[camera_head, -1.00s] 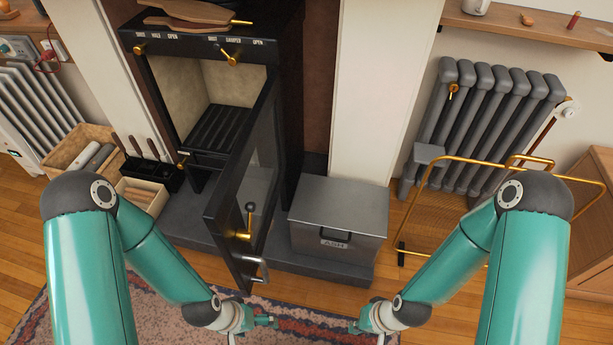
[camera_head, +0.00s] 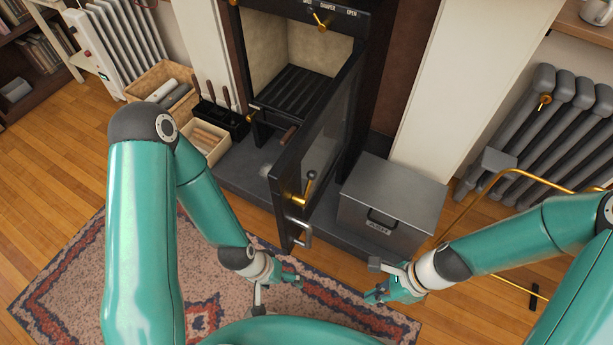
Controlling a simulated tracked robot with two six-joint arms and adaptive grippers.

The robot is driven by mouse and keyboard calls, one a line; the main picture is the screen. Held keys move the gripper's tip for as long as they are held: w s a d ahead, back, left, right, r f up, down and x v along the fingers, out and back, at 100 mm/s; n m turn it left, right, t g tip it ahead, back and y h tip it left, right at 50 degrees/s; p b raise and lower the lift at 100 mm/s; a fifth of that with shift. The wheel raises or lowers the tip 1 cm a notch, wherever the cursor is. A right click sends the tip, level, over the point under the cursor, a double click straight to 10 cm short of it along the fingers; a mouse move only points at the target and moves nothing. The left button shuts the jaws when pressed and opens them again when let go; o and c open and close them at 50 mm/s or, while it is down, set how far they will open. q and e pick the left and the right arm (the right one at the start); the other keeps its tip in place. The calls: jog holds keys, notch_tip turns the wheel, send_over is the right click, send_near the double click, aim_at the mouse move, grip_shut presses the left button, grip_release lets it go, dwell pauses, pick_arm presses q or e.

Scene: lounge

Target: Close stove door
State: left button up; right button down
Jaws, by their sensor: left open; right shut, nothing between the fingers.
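The black stove (camera_head: 247,40) stands at the top middle with its chamber and grate showing. Its glazed door (camera_head: 318,150) stands wide open, swung out toward me, with a brass latch handle (camera_head: 304,194) and a silver handle (camera_head: 299,232) near its free edge. My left gripper (camera_head: 285,283) is open and empty, below the door's lower free corner and apart from the silver handle. My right gripper (camera_head: 377,291) is shut and empty, to the right of the left one and below the ash box, touching nothing that I can see.
A grey metal ash box (camera_head: 389,207) stands on the hearth right of the door. A brass-framed screen (camera_head: 462,218) is at right. A patterned rug (camera_head: 62,272) covers the floor below.

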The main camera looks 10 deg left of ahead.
pick_arm(q)
notch_tip(320, 180, up, 8)
jog(key=p, duration=0.6)
pick_arm(e)
jog(key=w+a+r+m+t+y, duration=0.1)
jog(key=w+a+r, duration=0.2)
jog(key=r, duration=0.7)
jog(key=w+a+r+m+t+y, duration=0.1)
jog(key=w+a+r+t, duration=0.15)
jog(key=r, duration=0.75)
jog(key=w+a+r+m+t+y, duration=0.1)
jog(key=w+a+r, duration=0.2)
jog(key=r, duration=0.6)
jog(key=b, duration=0.5)
send_near(292, 189)
jog(key=x, duration=0.5)
jog(key=shift+f, duration=0.5)
pick_arm(q)
jog(key=shift+f+p, duration=0.3)
jog(key=shift+f, duration=2.05)
pick_arm(e)
jog(key=shift+w+a, duration=0.15)
jog(key=shift+a, duration=0.25)
